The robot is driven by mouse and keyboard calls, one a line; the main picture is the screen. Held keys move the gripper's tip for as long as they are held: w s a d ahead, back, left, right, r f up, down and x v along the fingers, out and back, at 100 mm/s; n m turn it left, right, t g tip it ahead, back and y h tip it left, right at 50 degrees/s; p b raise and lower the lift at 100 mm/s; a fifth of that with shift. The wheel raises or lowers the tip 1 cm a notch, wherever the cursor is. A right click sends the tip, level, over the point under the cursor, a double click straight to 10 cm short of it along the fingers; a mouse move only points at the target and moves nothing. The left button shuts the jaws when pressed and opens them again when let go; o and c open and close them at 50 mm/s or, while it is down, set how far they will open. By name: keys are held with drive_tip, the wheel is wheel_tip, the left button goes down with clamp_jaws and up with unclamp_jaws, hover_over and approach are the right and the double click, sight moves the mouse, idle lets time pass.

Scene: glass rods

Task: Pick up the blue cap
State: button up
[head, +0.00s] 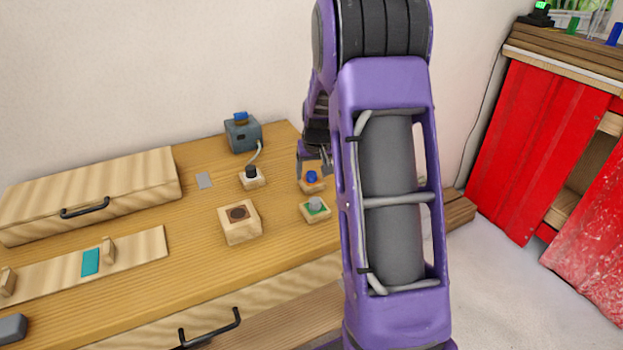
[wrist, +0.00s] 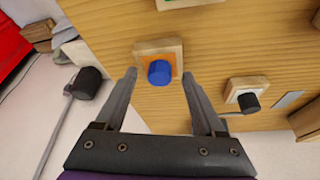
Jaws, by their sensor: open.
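The blue cap (head: 312,177) sits on an orange-topped wooden block (head: 318,187) near the right end of the table. In the wrist view the blue cap (wrist: 159,72) stands on its block (wrist: 174,46), beyond and between my gripper's fingers. My gripper (wrist: 158,76) is open and empty, with one finger to each side of the cap in the picture. In the head view my gripper (head: 313,165) is near the cap and partly hidden by my purple arm. I cannot tell the exact gap between fingers and cap.
A block with a black knob (head: 251,176) is left of the cap, and a block with a grey knob (head: 315,207) is in front. A wooden block with a brown round top (head: 239,219), a grey box (head: 243,134) and a wooden case (head: 95,190) also stand on the table.

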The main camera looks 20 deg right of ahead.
drive_tip(key=shift+f, duration=0.1)
clamp_jaws()
idle(0.3)
